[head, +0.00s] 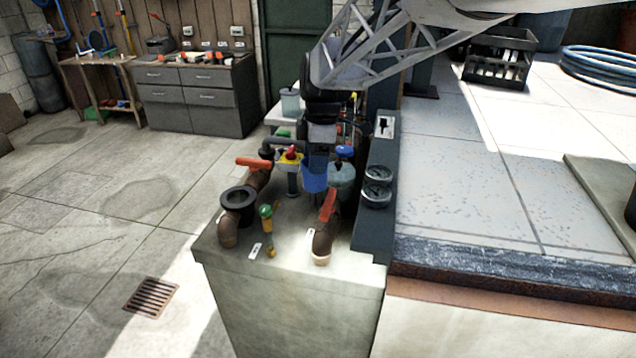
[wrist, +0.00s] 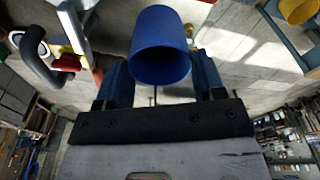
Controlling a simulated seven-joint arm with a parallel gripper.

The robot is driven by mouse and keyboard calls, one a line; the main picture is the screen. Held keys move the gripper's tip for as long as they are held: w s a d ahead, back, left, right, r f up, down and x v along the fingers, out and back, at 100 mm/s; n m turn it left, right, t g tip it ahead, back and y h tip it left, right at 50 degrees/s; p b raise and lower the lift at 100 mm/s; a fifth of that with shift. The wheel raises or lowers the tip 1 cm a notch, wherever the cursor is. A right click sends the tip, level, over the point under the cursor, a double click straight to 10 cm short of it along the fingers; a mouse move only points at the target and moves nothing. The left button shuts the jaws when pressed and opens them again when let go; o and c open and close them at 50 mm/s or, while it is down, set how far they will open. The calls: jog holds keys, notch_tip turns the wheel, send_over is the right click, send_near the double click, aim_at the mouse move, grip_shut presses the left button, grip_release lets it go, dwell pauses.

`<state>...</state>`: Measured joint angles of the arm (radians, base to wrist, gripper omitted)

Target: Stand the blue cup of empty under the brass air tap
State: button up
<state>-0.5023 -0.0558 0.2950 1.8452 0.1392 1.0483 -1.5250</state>
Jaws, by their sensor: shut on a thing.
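The blue cup (head: 314,180) is held below my gripper (head: 318,158), above the bench top and behind the right red-handled pipe. In the wrist view the cup (wrist: 160,40) sits between my two fingers (wrist: 160,84), which are shut on it. A dark round end of it faces the camera; I cannot see any contents.
The right brown pipe with a red lever (head: 327,208) stands between tap and gauges. A red and yellow switch (head: 290,156) and blue-topped round vessel (head: 342,174) are near the cup.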

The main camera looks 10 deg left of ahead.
jog(key=a+n, duration=0.1)
jog(key=s+a+n, duration=0.1)
jog(key=a+n, duration=0.1)
jog(key=s+a+n, duration=0.1)
jog(key=a, duration=0.1)
jog(key=shift+s+f+n, duration=0.1)
jog(key=shift+n, duration=0.3)
notch_tip(320, 180, down, 14)
jog(key=shift+d+r, duration=0.1)
dwell(0.5)
jog(key=a, duration=0.3)
jog(key=shift+a, duration=0.4)
jog(key=shift+a+f, duration=0.15)
jog(key=shift+f, duration=0.45)
jog(key=shift+f, duration=0.15)
